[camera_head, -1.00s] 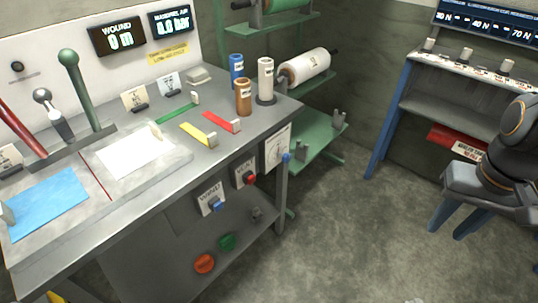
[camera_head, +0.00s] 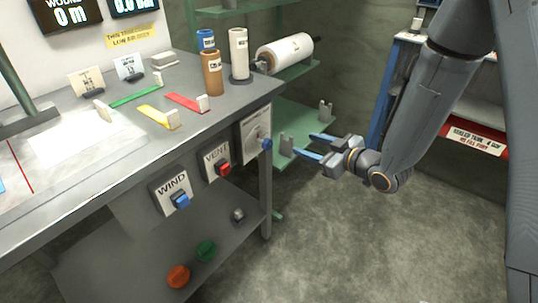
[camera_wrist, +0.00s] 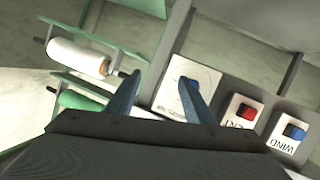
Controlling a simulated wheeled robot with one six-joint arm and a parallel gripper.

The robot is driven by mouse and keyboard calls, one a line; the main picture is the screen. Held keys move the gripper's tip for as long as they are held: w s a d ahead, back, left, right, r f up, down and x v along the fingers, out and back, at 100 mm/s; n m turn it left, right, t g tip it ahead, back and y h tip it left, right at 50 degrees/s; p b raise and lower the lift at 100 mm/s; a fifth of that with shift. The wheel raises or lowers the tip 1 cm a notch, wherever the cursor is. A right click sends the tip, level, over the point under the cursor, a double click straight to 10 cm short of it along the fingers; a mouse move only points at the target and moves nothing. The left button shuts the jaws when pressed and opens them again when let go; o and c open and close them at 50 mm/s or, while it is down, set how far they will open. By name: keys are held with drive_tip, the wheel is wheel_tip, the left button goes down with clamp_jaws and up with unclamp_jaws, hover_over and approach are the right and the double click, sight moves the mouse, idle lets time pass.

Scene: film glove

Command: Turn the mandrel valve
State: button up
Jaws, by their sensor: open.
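A white panel (camera_head: 254,139) with a small blue knob (camera_head: 267,144) is on the front of the bench at its right end; its print is too small to read, and I take it for the mandrel valve. My gripper (camera_head: 306,145) is open and empty, to the right of the knob and apart from it in the head view. Its two blue fingers point left toward the panel. In the wrist view, the gripper (camera_wrist: 161,82) shows with the panel (camera_wrist: 175,100) beyond it; the right finger partly hides the blue knob.
A VENT switch (camera_head: 222,168) with a red knob and a WIND switch (camera_head: 181,200) with a blue one sit left of the panel. A green rack (camera_head: 300,117) with a white roll (camera_head: 284,53) stands behind. Bench leg (camera_head: 266,205) stands below; the floor in front is clear.

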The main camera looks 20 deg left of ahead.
sight(270, 145)
drive_tip(key=shift+s+a+f+n+g+y+b, duration=0.25)
drive_tip(key=shift+a+y, duration=0.6)
drive_tip(key=shift+a, duration=1.25)
drive_tip(key=shift+s+a+f+n+g+y+b, duration=0.15)
drive_tip(key=shift+a+n+g+y+b, duration=0.5)
drive_tip(key=shift+a, duration=1.45)
drive_tip(key=shift+s+a+f+n+y+b, duration=0.1)
drive_tip(key=shift+a+f+n+y, duration=0.2)
drive_tip(key=shift+a+y, duration=1.25)
drive_tip(key=shift+a+h, duration=0.55)
drive_tip(key=c, duration=1)
drive_tip(key=shift+c, duration=0.2)
